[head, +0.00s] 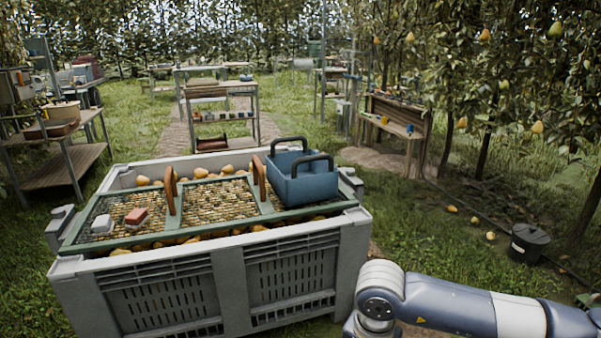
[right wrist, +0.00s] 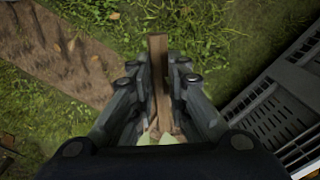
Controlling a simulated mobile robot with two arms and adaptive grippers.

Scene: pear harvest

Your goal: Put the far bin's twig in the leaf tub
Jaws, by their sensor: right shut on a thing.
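My right gripper (right wrist: 160,75) is shut on a straight brown twig (right wrist: 158,48) in the right wrist view. The twig sticks out past the fingertips, over grass and bare soil. Pale green leaf-like pieces (right wrist: 170,138) show at its near end. In the head view my right arm comes in from the lower right, and its gripper is out of the picture. A dark round tub (head: 528,243) with a small pale label stands on the grass at the right; I cannot tell if it is the leaf tub. My left gripper is in neither view.
A large grey slatted bin (head: 205,262) of pears fills the front left. A green-framed mesh rack with a blue tote (head: 302,185) lies across it. Grey slats (right wrist: 275,115) show close by in the wrist view. Fallen pears (head: 490,236) and a dark hose lie near the tub.

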